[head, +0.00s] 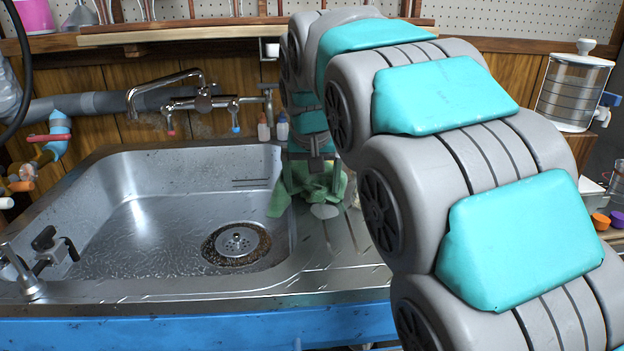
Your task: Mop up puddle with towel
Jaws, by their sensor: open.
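A green towel (321,187) lies crumpled on the metal counter at the right rim of the sink, with one corner hanging over the basin edge. My gripper (311,180) is at the towel, pointing down, with its fingers apart and set against or into the cloth. Whether the fingertips touch the towel is hard to tell. A small pale puddle (325,211) shows on the drainboard just in front of the towel. My arm hides the counter to the right and behind.
A steel sink (150,215) with a drain (238,242) fills the left. A faucet (203,103) and two small bottles (264,128) stand behind it. A clear dispenser (573,88) is at the right. Drainboard in front of the puddle is clear.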

